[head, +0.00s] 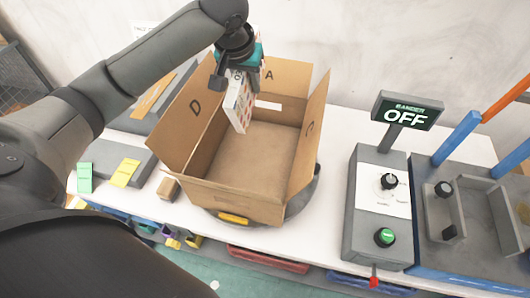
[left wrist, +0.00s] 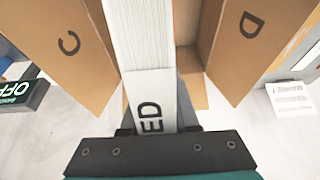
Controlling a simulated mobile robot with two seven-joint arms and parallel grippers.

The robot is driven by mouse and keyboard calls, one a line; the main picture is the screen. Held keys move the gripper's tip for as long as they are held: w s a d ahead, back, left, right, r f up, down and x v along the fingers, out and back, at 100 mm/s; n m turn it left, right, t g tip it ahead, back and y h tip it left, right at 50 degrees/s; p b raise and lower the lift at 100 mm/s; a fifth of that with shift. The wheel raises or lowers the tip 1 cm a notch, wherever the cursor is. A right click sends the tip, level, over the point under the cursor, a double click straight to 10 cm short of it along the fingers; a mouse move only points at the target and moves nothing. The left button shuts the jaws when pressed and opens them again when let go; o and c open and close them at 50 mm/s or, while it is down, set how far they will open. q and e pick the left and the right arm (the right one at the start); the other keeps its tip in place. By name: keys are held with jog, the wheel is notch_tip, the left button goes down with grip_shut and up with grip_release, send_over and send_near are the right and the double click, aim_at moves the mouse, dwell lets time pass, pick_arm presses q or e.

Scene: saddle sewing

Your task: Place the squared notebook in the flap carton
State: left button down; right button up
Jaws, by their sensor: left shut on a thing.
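The flap carton (head: 249,159) stands open on the table, its flaps, some lettered A, C and D, spread outward. My left gripper (head: 236,82) is above the carton, near its back left side, and is shut on the squared notebook (head: 238,101). The notebook hangs on edge below the fingers, over the carton's opening. In the left wrist view, the notebook (left wrist: 142,50) shows its white page edges and a label ending in "ED", with carton flaps on both sides. Whether its lower end is below the carton's rim is hard to tell. My right gripper is not in view.
A grey control box (head: 378,205) with knobs and an "OFF" sign (head: 406,112) stands right of the carton. A blue and grey fixture (head: 470,215) is further right. Green and yellow notes (head: 124,172) and a small brown block (head: 168,189) lie at the left.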

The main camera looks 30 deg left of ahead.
pick_arm(q)
jog(key=shift+w+f, duration=0.1)
jog(key=shift+f, duration=0.45)
jog(key=shift+w+f+b, duration=0.1)
jog(key=shift+f+b, duration=1.5)
jog(key=shift+f, duration=8.15)
jog(key=shift+f, duration=0.1)
jog(key=c, duration=0.7)
grip_release()
jog(key=shift+f, duration=0.1)
jog(key=shift+o, duration=0.2)
